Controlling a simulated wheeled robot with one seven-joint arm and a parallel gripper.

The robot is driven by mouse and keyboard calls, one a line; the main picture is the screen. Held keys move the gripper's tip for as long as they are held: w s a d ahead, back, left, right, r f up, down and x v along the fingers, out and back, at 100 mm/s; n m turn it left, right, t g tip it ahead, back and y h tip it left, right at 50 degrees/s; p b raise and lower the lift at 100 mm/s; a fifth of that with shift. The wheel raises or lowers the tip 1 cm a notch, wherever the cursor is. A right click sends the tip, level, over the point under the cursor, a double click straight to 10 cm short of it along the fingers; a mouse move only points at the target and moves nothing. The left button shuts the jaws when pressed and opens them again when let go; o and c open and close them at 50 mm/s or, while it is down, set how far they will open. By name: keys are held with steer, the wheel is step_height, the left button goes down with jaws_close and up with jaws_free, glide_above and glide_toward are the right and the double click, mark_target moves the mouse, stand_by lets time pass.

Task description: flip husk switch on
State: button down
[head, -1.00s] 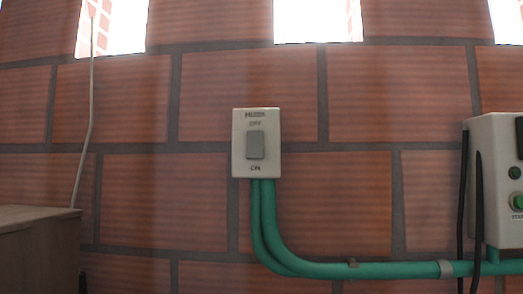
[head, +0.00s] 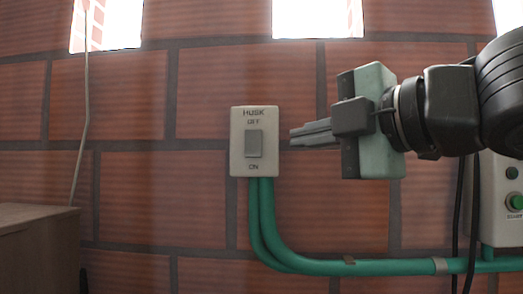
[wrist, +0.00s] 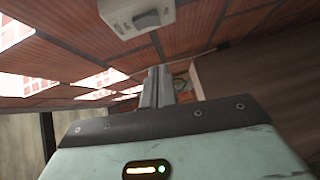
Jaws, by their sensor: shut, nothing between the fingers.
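The husk switch (head: 254,142) is a pale plate on the brick wall, marked HUSK and OFF above and ON below its grey rocker (head: 255,144). I cannot tell for sure which way the rocker is tipped. My gripper (head: 292,136) is in from the right, its fingers together and empty, pointing left. In the head view the fingertips are just right of the plate, with a gap between. In the wrist view the switch (wrist: 138,14) is at the top, beyond the closed fingers (wrist: 156,88).
Green conduit (head: 330,268) runs down from the switch and right along the wall. A pale box (head: 500,205) with a green start button (head: 516,202) is at the right, partly behind my arm. A brown cabinet (head: 38,250) stands at lower left.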

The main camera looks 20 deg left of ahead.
steer(key=b, duration=0.1)
glide_toward(247, 154)
steer(key=s+a, duration=0.1)
steer(key=a, duration=0.3)
steer(key=w, duration=0.1)
steer(key=w+p, duration=0.1)
steer(key=w, duration=0.1)
steer(key=shift+a, duration=0.35)
steer(key=shift+w+a+f, duration=0.15)
steer(key=shift+w, duration=0.3)
steer(key=shift+f, duration=0.1)
